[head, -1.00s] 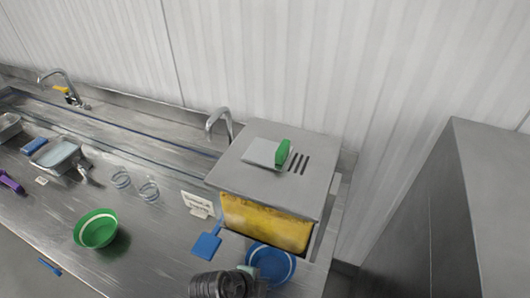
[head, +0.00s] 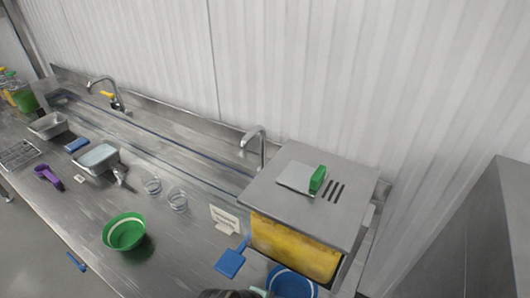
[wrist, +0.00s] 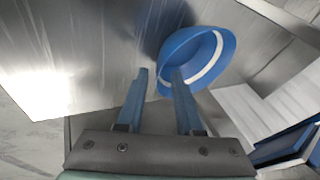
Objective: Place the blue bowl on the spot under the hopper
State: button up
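The blue bowl (head: 291,283) with a white band inside is below the yellow front of the hopper box (head: 295,246) in the head view, cut by the bottom edge. In the wrist view the bowl (wrist: 211,45) is at the fingertips. My gripper (wrist: 160,72) has its two blue fingers apart. The right finger overlaps the bowl, and the bowl's near rim shows between the fingers. I cannot tell whether either finger touches it. The spot under the hopper is not visible, nor whether the bowl rests on it.
A blue flat tool (head: 230,262) and a small white sign (head: 225,217) lie left of the hopper. A green bowl (head: 125,232), glass rings (head: 177,201) and metal trays (head: 99,158) stand farther left. A tall steel cabinet (head: 470,245) is at the right.

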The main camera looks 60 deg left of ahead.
jog(key=v, duration=0.8)
jog(key=shift+s+r+b, duration=0.2)
jog(key=shift+r+b, duration=0.05)
jog(key=shift+b, duration=0.05)
